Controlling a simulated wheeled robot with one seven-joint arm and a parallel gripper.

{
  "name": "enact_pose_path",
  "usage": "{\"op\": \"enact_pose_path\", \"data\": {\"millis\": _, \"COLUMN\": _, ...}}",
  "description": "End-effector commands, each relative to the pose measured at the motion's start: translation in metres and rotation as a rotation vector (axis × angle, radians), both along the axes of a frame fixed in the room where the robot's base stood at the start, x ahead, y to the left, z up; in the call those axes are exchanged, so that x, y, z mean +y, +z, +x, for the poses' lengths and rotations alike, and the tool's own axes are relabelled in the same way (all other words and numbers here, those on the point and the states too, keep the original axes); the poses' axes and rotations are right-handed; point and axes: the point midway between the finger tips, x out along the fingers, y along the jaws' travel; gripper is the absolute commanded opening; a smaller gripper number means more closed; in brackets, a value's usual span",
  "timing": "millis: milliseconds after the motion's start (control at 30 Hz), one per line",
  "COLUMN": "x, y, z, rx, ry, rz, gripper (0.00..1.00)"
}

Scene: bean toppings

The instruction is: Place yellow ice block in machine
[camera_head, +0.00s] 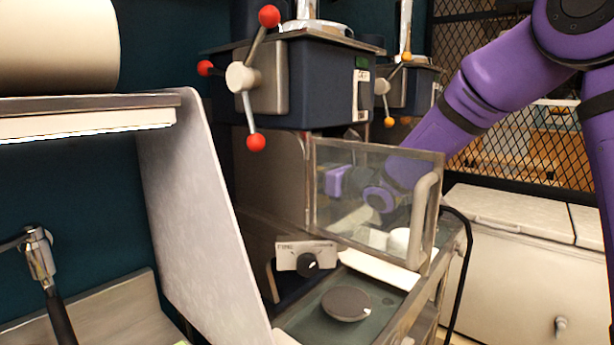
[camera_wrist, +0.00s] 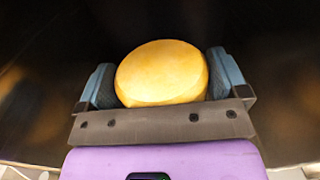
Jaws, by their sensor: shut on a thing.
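The yellow ice block (camera_wrist: 163,68) is a rounded, thick yellow piece in the wrist view. My gripper (camera_wrist: 161,80) is shut on it, with a blue-grey finger pad against each side. In the head view my purple arm reaches in from the right behind the machine's clear panel, and the yellow block cannot be made out there. The machine (camera_head: 316,88) has a dark blue head, a side crank with red balls, and a clear panel (camera_head: 375,195) with a handle. A dark round disc (camera_head: 346,303) lies on its lower surface.
A similar second machine (camera_head: 412,85) stands behind. A pale upright panel (camera_head: 205,195) and a shelf (camera_head: 90,118) close off the left side. A white chest (camera_head: 520,255) stands at the right, before a mesh screen (camera_head: 470,65). The wrist view's background is dark.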

Motion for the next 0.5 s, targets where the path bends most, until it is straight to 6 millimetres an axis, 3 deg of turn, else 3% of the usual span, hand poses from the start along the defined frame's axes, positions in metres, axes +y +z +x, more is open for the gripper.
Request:
{"op": "enact_pose_path", "data": {"millis": 233, "x": 0.024, "y": 0.0, "z": 0.023, "rx": -0.001, "ry": 0.002, "rz": 0.001, "gripper": 0.46}}
{"op": "enact_pose_path", "data": {"millis": 267, "x": 0.023, "y": -0.004, "z": 0.022, "rx": 0.0, "ry": 0.001, "rz": 0.001, "gripper": 0.38}}
{"op": "enact_pose_path", "data": {"millis": 500, "x": 0.022, "y": -0.005, "z": 0.021, "rx": -0.001, "ry": 0.001, "rz": 0.001, "gripper": 0.39}}
